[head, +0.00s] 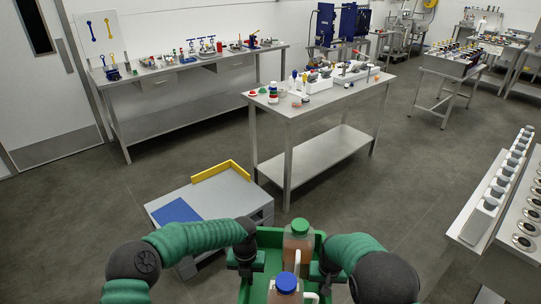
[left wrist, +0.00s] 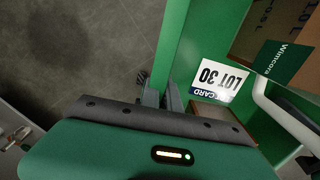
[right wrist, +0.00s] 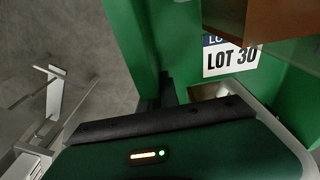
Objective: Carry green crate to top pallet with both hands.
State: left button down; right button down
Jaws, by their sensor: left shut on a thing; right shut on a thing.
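The green crate (head: 268,239) is at the bottom middle of the head view, in front of me, holding a bottle with a green cap (head: 300,228) and one with a blue cap (head: 287,281). My left gripper (head: 254,262) is shut on the crate's left side wall, which shows in the left wrist view (left wrist: 215,40). My right gripper (head: 322,268) is shut on its right side wall, also in the right wrist view (right wrist: 178,45). A low grey pallet-like platform (head: 232,192) stands ahead and left of the crate. The crate's underside is hidden.
The platform bears a blue patch (head: 177,211) and a yellow corner edge (head: 222,170). A steel table (head: 318,104) with small items stands beyond it. A bench with a row of grey-topped items (head: 490,205) is at right. Floor between is clear.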

aim_at(225, 197)
jog(key=i+l+u, duration=0.1)
jog(key=i, duration=1.35)
jog(key=i+u, duration=0.3)
jog(key=i, duration=0.35)
jog(key=i+l+u, duration=0.15)
jog(key=i+u, duration=0.15)
jog(key=i, duration=0.35)
jog(key=i+u, duration=0.3)
jog(key=i, duration=0.45)
